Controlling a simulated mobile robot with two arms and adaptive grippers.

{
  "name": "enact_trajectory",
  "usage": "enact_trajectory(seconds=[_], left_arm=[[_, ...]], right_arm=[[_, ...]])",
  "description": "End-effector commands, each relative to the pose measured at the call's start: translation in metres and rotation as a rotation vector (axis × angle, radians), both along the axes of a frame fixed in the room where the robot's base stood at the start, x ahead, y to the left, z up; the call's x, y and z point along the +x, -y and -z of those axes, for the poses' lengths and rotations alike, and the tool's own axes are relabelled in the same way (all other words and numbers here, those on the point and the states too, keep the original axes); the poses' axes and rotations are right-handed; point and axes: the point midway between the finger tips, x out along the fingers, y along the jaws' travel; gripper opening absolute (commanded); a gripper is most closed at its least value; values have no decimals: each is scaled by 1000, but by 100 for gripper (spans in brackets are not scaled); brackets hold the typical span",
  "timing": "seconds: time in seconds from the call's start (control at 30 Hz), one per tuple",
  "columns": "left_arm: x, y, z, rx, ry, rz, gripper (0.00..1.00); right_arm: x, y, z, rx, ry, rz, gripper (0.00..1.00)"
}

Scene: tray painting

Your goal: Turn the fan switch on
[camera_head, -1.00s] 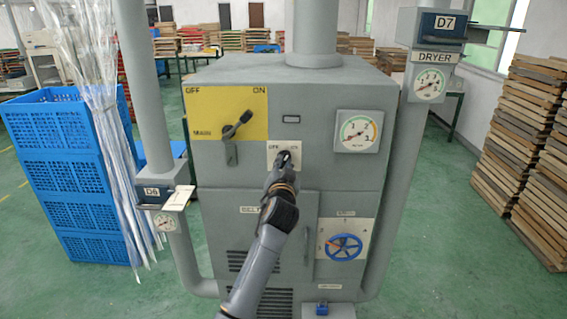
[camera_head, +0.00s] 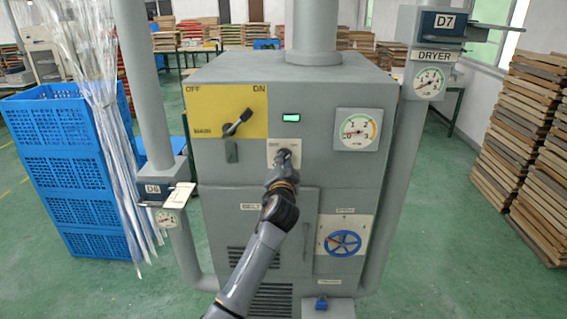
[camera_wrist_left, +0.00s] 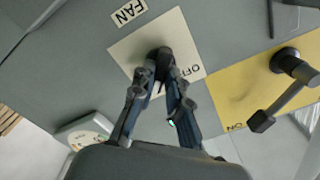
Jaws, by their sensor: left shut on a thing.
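The fan switch (camera_wrist_left: 164,58) is a small dark knob on a pale square plate (camera_wrist_left: 130,52) under a FAN label (camera_wrist_left: 128,12), seen in the left wrist view. The plate also shows in the head view (camera_head: 272,157) on the front of the grey machine (camera_head: 210,210). My left gripper (camera_wrist_left: 161,80) is shut on the knob, one finger at each side. In the head view my left gripper (camera_head: 283,165) covers most of the switch, so the knob's setting is hard to read. My right gripper is not in view.
The black main switch lever (camera_head: 238,123) is on a yellow OFF/ON panel (camera_head: 215,97), up and left of the fan plate. A green lamp (camera_head: 291,118) and a gauge (camera_head: 357,130) are above and right. A blue-spoked wheel (camera_head: 342,244) is lower right.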

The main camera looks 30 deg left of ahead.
Motion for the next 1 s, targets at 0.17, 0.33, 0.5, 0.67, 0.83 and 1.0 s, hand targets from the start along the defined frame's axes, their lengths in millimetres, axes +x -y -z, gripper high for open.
enact_trajectory(seconds=[0.17, 0.33, 0.5, 0.67, 0.83, 1.0], left_arm=[[0, -2, -5, 8, 7, -1, 17], [0, -1, -3, 5, 5, -1, 38], [0, -1, -2, 3, 3, -1, 38], [-4, 3, -1, 2, 3, 1, 38], [-25, 15, 0, 1, 1, 1, 38], [-55, 34, 0, 1, 2, 1, 38]], right_arm=[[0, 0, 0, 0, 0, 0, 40], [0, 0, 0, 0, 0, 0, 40], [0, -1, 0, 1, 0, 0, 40], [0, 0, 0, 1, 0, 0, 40], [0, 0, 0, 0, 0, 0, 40], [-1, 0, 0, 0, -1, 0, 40]])
